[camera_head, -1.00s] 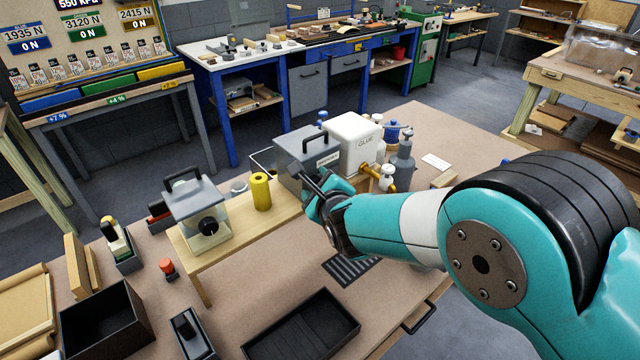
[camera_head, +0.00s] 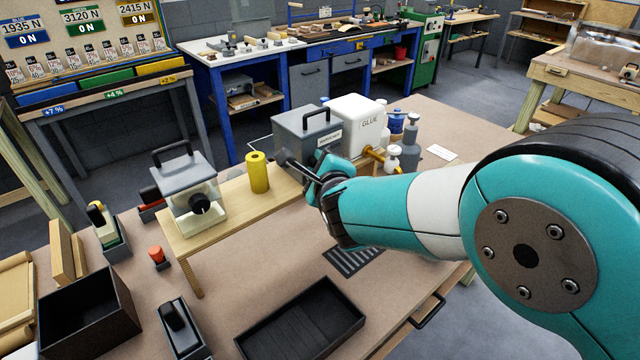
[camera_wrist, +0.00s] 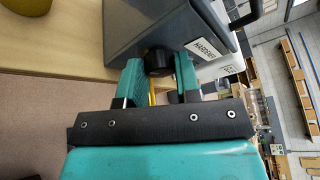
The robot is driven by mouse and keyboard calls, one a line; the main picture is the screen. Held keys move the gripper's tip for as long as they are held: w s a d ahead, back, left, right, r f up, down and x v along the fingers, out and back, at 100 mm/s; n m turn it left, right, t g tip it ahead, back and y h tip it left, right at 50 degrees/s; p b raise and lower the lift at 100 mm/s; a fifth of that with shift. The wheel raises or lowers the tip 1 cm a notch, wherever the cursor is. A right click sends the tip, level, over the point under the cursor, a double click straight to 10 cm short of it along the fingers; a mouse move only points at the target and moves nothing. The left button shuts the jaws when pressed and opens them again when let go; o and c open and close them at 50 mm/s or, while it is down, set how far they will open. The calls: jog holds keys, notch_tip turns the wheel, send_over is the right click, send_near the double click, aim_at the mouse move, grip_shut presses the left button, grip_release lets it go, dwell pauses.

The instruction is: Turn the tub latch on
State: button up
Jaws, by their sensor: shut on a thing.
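A grey tub (camera_head: 292,128) with a black top handle stands behind my gripper in the head view. In the wrist view the grey tub (camera_wrist: 150,22) carries a label, partly readable as hardener. A black knob (camera_wrist: 157,62), seemingly its latch, sticks out of its face. My gripper (camera_wrist: 158,72) has one green finger on each side of this knob and is shut on it. In the head view my gripper (camera_head: 318,165) is at the tub's front and hides the knob. Whether the latch is on cannot be read.
A white glue container (camera_head: 358,128) stands right of the tub, with bottles beyond it. A yellow cylinder (camera_head: 258,172) stands close on the left. Further left is another grey-lidded tub (camera_head: 185,178) with a black knob. A black tray (camera_head: 300,335) lies in front.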

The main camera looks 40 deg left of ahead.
jog(key=n+t+b, duration=0.1)
jog(key=n+b, duration=0.1)
jog(key=b, duration=0.4)
jog(key=n+y+b, duration=0.1)
jog(key=n+b, duration=0.1)
jog(key=b, duration=0.4)
jog(key=n+t+y+b, duration=0.1)
jog(key=n+b, duration=0.1)
jog(key=b, duration=0.4)
jog(key=shift+f+n+t, duration=0.3)
jog(key=shift+f, duration=0.05)
jog(key=shift+r+b, duration=0.15)
jog(key=shift+b, duration=0.2)
jog(key=o, duration=0.9)
jog(key=shift+p, duration=0.45)
